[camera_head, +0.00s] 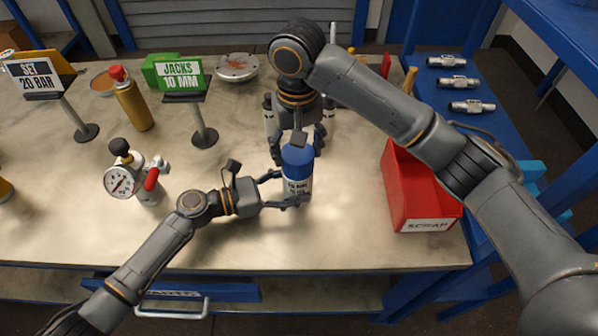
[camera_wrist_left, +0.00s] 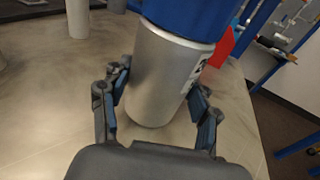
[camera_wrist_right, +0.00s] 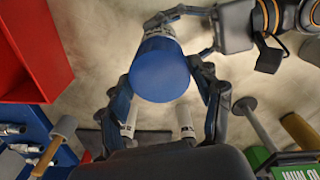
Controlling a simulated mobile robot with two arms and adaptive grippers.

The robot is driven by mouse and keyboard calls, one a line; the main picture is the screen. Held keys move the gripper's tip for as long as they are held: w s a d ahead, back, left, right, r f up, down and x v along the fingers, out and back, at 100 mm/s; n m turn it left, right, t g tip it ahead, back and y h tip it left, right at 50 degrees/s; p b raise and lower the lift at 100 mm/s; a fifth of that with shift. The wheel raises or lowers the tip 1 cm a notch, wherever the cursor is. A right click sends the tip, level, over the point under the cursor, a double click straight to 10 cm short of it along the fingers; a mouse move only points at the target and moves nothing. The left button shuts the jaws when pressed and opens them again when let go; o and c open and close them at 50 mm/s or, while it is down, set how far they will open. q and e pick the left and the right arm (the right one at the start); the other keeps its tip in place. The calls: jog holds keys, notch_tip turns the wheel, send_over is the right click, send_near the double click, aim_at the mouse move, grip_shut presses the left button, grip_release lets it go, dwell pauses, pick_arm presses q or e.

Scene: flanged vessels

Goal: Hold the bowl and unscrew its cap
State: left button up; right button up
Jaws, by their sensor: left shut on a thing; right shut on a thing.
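The bowl (camera_head: 298,187) is a pale grey cylinder with a label, upright on the bench near its front middle. Its blue cap (camera_head: 297,158) sits on top. My left gripper (camera_head: 284,190) is shut on the bowl's body from the left; in the left wrist view its fingers flank the grey body (camera_wrist_left: 160,75) under the blue cap (camera_wrist_left: 190,15). My right gripper (camera_head: 298,145) reaches down from above and is shut on the cap, which shows between its fingers in the right wrist view (camera_wrist_right: 160,70). Whether the cap's thread is loose cannot be seen.
A red scrap bin (camera_head: 415,190) stands to the right. A pressure gauge (camera_head: 122,182) and a yellow bottle (camera_head: 132,105) stand to the left, with a green jacks sign (camera_head: 183,78) behind. Pale posts (camera_head: 329,118) stand behind the bowl. The bench front is clear.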

pick_arm(q)
jog(key=shift+f, duration=0.1)
pick_arm(e)
jog(key=n, duration=0.6)
jog(key=shift+d+n, duration=0.1)
jog(key=shift+n, duration=0.3)
jog(key=o, duration=1.2)
jog(key=m, duration=1.7)
